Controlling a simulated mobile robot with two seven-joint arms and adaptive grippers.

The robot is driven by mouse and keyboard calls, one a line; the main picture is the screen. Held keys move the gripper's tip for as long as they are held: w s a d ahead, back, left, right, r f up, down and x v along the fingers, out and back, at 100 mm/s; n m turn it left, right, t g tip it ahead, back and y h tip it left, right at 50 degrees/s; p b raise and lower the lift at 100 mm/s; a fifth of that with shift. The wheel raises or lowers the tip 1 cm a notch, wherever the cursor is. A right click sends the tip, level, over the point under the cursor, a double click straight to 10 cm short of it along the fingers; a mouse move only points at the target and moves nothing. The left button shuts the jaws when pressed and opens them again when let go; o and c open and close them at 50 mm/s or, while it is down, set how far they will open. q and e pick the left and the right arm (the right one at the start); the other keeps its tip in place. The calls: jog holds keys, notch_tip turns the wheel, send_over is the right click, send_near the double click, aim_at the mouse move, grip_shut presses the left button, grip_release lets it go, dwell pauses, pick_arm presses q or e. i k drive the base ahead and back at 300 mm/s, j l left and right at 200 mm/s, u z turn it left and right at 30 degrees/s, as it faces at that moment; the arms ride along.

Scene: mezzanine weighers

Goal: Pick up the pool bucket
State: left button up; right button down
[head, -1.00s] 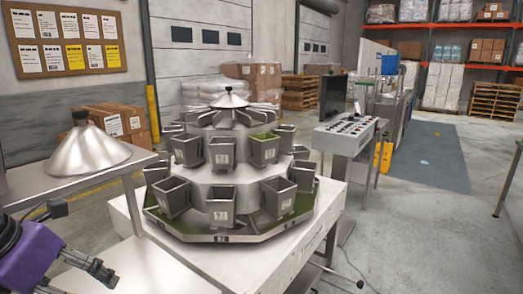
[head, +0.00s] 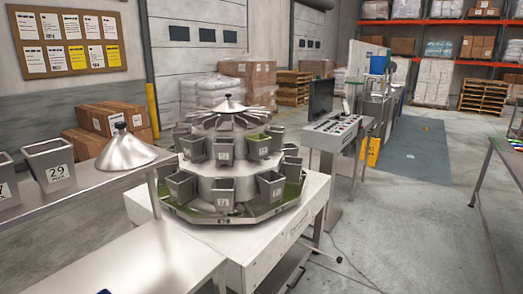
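Several grey metal buckets with white number labels are in view; I cannot tell which is the pool bucket. One labelled 29 (head: 52,167) stands upright on a metal shelf (head: 82,183) at the left. Another bucket (head: 7,182) beside it is cut by the left edge. More buckets hang in two tiers around the round weigher (head: 233,213), such as one at its front (head: 223,193). Only a small dark tip, seemingly of my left gripper (head: 103,291), shows at the bottom edge, well below the buckets; its fingers are hidden. My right gripper is out of view.
A metal cone lid (head: 126,152) stands on the shelf right of bucket 29. A bare metal surface (head: 150,262) lies below the shelf. A control console (head: 333,132) stands behind the weigher. Open floor (head: 400,225) lies to the right, with a table (head: 508,158) at the edge.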

aim_at(258, 145)
jog(key=i+l+z, duration=0.1)
jog(key=i, duration=0.3)
jog(key=i+l+z, duration=0.1)
jog(key=i+l, duration=0.15)
jog(key=i, duration=0.15)
jog(key=i+l+z, duration=0.1)
jog(key=i, duration=0.3)
